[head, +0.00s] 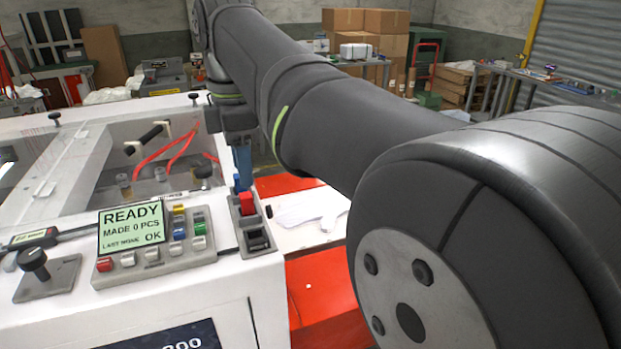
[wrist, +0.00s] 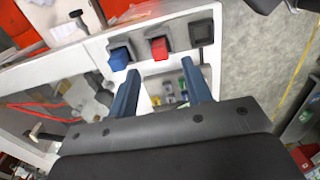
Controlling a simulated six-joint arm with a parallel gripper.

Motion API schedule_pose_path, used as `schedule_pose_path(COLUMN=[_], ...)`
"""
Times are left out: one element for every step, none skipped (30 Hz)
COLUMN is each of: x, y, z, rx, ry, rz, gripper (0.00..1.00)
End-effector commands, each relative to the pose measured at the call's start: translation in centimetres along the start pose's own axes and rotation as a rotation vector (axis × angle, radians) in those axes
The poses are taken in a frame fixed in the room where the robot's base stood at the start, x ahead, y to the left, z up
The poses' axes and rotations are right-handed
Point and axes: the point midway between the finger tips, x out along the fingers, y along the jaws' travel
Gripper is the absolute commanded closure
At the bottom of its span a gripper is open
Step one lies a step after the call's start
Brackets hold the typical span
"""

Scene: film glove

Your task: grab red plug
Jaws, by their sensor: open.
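The red plug (head: 248,204) stands in a narrow grey strip at the right edge of the white machine. In the wrist view the red plug (wrist: 159,48) is between a blue plug (wrist: 119,59) on the left and an empty-looking black socket (wrist: 201,33) on the right. My gripper (wrist: 160,69) is open, its two blue fingers spread, with the red plug just beyond the gap between the tips. In the head view my gripper (head: 242,163) hangs behind and above the plug strip. I cannot tell whether the fingers touch anything.
The machine's panel has a green READY screen (head: 131,226) and several coloured buttons left of the strip. A black knob (head: 34,262) stands at far left. Red cables (head: 165,150) run inside the open bay. A white glove (head: 310,208) lies on a light surface to the right.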

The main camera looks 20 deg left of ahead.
Motion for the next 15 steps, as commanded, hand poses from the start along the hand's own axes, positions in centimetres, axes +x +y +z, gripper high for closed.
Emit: schedule_pose_path(x=[0.6,0.8,1.2,1.6,2.1,2.8,3.3,3.8,4.5,4.9,5.3,5.7,5.9,6.1,6.2], y=[-0.1,0.0,-0.1,-0.1,0.0,-0.1,-0.1,-0.1,-0.1,0.0,0.0,0.0,0.0,0.0,0.0], z=[0.0,0.0,-0.1,-0.1,-0.1,-0.1,-0.1,-0.1,-0.1,-0.1,-0.1,-0.1,-0.1,-0.1,-0.1], rx=[0.0,0.0,0.0,0.0,0.001,0.001,0.001,0.001,0.001,0.001,0.001,0.001,0.001,0.001,0.001], ry=[0.0,0.0,0.0,0.0,0.0,0.0,0.0,0.001,0.001,0.001,0.001,0.001,0.001,0.001,0.001], rz=[-0.002,-0.001,-0.001,-0.002,-0.002,-0.002,-0.002,-0.001,-0.002,0.0,-0.001,0.0,0.002,0.001,0.001], gripper=[0.55,0.55,0.55,0.55,0.55,0.55,0.55,0.55,0.55,0.55,0.55,0.55,0.55,0.55,0.55])
